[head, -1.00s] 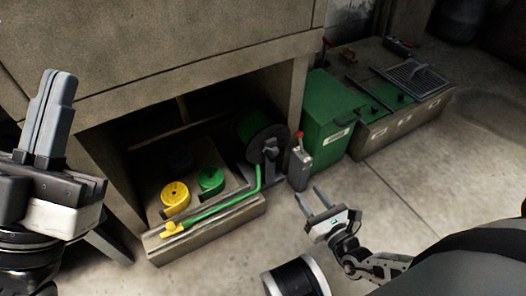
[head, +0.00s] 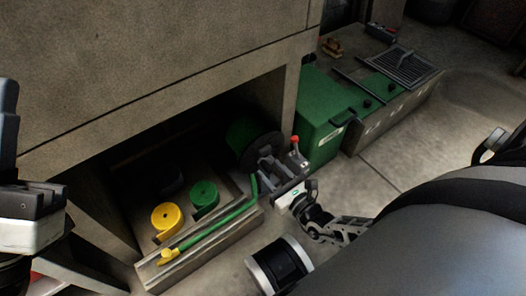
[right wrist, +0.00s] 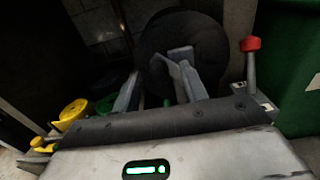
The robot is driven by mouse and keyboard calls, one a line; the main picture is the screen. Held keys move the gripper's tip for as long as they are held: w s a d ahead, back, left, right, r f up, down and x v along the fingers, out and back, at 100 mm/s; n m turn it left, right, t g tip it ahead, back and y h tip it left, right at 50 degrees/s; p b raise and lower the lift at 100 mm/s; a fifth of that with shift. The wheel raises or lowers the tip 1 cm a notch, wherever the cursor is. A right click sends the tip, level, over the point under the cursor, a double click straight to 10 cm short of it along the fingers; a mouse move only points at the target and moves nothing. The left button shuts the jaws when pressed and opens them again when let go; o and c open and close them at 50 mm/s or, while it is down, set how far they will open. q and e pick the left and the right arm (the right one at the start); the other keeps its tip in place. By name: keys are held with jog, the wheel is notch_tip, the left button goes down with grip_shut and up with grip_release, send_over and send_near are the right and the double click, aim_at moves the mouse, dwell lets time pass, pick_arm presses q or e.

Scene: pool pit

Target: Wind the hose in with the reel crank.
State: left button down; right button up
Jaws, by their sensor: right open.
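The hose reel (head: 247,143) is a dark disc with a green drum, under the concrete overhang; its disc also shows in the right wrist view (right wrist: 200,38). The green hose (head: 217,227) runs down from it along the ledge to a yellow nozzle (head: 168,256). My right gripper (head: 268,174) is open and empty in front of the reel, contact unclear. My left gripper (head: 8,125) is cut off at the left edge.
Concrete walls frame the opening; the floor at right is clear.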

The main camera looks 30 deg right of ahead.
jog(key=shift+w, duration=0.5)
pick_arm(q)
jog(key=shift+w, duration=0.25)
pick_arm(e)
grip_shut()
